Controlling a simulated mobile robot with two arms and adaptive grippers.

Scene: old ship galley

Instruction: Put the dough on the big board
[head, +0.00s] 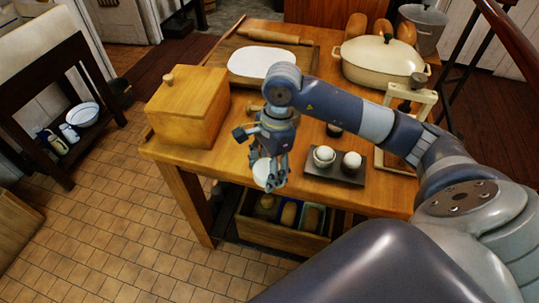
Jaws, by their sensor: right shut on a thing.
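My right gripper (271,180) reaches down over the front edge of the wooden table, its fingers shut on a pale, rounded lump (262,172). The lump looks like the dough, but the fingers partly hide it. The big wooden board (225,80) lies at the back left of the table, beyond the gripper. A flat white oval piece (262,64) and a rolling pin (274,35) lie on the board. My arm hides part of the board's front right. My left gripper is not in view.
A wooden box (187,112) with a knobbed lid stands left of the gripper. A dark tray (337,178) with two white round things is to the right. A cream pot (378,66) stands behind my arm. A crate (262,233) sits under the table.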

